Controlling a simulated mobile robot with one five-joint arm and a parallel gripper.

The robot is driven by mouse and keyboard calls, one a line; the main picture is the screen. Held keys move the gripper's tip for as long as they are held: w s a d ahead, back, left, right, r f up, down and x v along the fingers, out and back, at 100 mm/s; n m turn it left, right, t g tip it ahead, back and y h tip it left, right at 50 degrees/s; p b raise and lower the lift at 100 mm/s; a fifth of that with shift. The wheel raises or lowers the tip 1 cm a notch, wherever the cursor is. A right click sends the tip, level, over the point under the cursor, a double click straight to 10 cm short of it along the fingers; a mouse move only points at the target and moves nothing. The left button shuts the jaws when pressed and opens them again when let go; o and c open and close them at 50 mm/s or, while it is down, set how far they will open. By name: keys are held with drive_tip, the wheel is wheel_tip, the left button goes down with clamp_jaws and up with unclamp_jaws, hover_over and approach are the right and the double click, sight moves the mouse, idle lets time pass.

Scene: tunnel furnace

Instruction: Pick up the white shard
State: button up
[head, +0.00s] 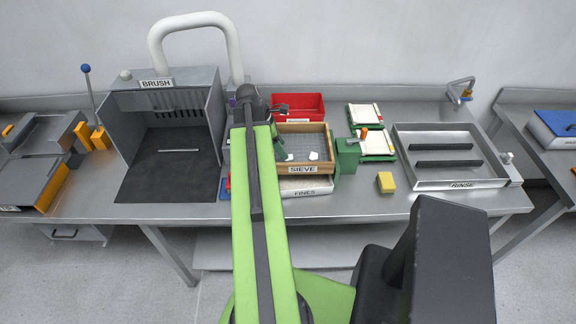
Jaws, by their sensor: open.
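A small white shard (313,156) lies on the dark mesh of the wooden-framed sieve (297,170), toward its right front. A dark green piece (280,151) shows at the left of the sieve, close behind my arm; I cannot tell its full shape. My green arm reaches up the middle of the view, and my gripper (281,108) appears as a small dark part beyond the sieve's back edge, near the red bin. It is open and apart from the shard. Its fingers are too small to make out well. My arm hides the sieve's left edge.
A red bin (298,106) stands behind the sieve and a fines tray (306,186) sits below it. A green block-like fixture (347,156) stands close at its right. Further right are a yellow sponge (386,182) and a rinse tray (459,184). A brush hood (171,128) stands left.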

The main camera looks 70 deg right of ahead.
drive_tip(key=b+x, duration=0.5)
drive_tip(key=shift+w+d+f, duration=0.1)
drive_tip(key=shift+d+f, duration=0.05)
clamp_jaws()
